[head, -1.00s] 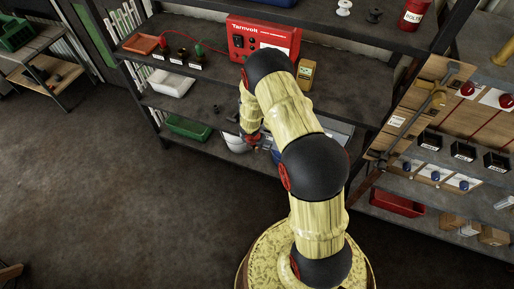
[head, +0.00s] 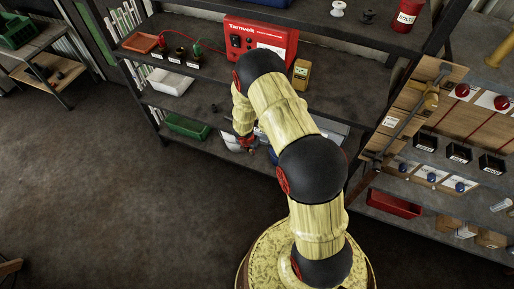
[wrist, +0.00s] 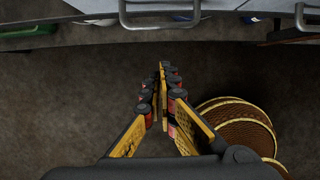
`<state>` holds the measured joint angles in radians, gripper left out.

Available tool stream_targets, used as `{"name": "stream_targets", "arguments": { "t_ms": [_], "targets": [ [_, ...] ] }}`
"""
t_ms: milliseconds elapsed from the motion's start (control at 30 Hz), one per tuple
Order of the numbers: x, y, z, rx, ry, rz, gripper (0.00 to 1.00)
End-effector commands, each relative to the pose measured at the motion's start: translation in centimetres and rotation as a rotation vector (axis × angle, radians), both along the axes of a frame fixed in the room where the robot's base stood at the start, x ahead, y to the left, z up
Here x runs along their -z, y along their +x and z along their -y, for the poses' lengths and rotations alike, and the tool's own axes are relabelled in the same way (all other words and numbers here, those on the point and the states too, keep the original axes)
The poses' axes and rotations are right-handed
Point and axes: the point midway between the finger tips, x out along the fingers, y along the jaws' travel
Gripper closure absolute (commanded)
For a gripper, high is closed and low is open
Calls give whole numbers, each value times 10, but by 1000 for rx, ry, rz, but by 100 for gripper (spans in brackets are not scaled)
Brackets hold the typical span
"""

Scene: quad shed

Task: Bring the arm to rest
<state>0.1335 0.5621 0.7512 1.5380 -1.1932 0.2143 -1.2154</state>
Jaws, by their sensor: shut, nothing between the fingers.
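My gripper (wrist: 164,68) shows in the wrist view with its yellow and black fingers closed together and nothing between them. It hangs over bare brown floor, with a grey shelf edge beyond its tips. In the head view my yellow arm (head: 285,110) is bent and reaches toward the shelving. The gripper end is low in front of the shelf, near a red and dark wrist part (head: 244,122), and its fingers are mostly hidden there.
A dark shelf unit (head: 205,87) stands ahead, carrying a red Tarnvolt box (head: 262,40), a yellow meter (head: 301,75), a white tray (head: 170,82) and a green tray (head: 187,127). Another rack with a red bin (head: 394,203) stands right. Open floor (head: 110,200) lies left.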

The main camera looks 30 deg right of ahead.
Motion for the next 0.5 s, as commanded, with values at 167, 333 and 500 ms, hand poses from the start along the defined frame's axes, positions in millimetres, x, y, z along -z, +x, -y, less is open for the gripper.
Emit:
{"name": "stream_targets", "arguments": {
  "t_ms": [167, 333, 500],
  "targets": [
    [-50, -5, -7, 2, -2, 7, 100],
    [-77, -11, -13, 3, -2, 6, 100],
    [-91, -14, -17, 4, -3, 5, 100]
  ]
}}
